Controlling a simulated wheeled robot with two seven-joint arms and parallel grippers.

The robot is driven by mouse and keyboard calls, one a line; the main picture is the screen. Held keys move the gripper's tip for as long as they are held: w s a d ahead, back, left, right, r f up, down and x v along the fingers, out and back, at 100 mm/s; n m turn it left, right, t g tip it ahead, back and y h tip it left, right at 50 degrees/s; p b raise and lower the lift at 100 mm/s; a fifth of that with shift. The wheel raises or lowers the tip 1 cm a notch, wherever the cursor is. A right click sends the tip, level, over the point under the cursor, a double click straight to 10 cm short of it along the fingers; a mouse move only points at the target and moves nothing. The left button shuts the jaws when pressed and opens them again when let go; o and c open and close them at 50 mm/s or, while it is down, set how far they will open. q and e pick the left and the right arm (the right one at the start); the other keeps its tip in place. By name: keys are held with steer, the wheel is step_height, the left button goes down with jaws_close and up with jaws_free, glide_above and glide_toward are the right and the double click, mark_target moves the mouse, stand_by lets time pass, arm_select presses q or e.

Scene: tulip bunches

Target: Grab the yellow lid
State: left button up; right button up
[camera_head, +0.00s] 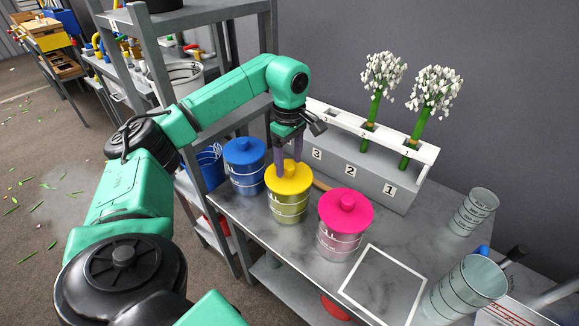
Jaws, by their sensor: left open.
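The yellow lid (289,178) sits on a clear, marked canister (289,208) near the left part of the grey table. It has a small raised knob in its middle. My left gripper (290,170) is directly above it, pointing down, with its two purple fingers apart on either side of the knob. I cannot tell whether the fingers touch the lid. My right gripper is not in view.
A blue-lidded canister (244,153) stands close left and a pink-lidded canister (345,211) close right. Behind is a grey numbered rack (366,176) with two white flower bunches. Clear beakers (466,287) stand at right. A white square outline (383,286) on the table is empty.

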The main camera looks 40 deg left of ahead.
arm_select(q)
steer(key=shift+s+f, duration=0.15)
steer(key=shift+f, duration=0.9)
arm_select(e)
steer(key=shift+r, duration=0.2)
arm_select(q)
jaws_close()
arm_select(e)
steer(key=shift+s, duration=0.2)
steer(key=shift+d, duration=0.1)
